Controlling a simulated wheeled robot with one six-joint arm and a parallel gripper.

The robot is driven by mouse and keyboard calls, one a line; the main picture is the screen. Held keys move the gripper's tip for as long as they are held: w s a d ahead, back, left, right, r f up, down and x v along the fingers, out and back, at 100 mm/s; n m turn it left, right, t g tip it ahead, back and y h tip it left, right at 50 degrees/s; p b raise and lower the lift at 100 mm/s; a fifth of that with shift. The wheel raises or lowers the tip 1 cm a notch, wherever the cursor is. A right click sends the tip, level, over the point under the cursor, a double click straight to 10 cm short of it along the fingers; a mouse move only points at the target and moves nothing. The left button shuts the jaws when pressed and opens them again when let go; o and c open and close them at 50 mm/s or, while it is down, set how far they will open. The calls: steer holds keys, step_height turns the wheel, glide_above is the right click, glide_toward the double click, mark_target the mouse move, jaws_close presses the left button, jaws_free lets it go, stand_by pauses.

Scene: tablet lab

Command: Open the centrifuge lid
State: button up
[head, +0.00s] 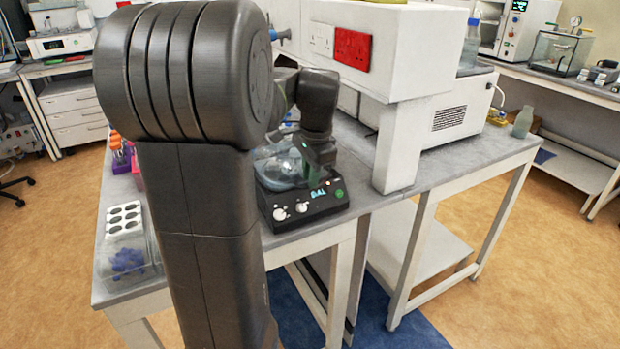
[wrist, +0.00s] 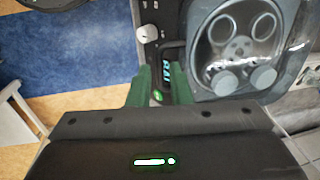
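The centrifuge (head: 300,208) is a small black unit with white knobs and a lit display, standing near the front edge of the bench. Its clear lid (head: 277,166) lies down over the bowl; in the wrist view the lid (wrist: 287,62) shows the rotor through it. My gripper (head: 319,162) points down over the right part of the centrifuge's front. In the wrist view its two green fingers (wrist: 160,78) are apart, one on each side of the lit display. A dark lip (wrist: 172,52) at the lid's front edge lies by the fingertips; I cannot tell if they touch it.
A white rack (head: 123,217) and a clear bin of blue items (head: 127,263) stand at the bench's left end. My arm hides part of the bench. A blue floor mat (wrist: 75,52) lies below the bench.

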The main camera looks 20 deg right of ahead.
steer(key=shift+w+f, duration=0.1)
steer(key=shift+f, duration=0.45)
jaws_close()
steer(key=shift+r, duration=0.1)
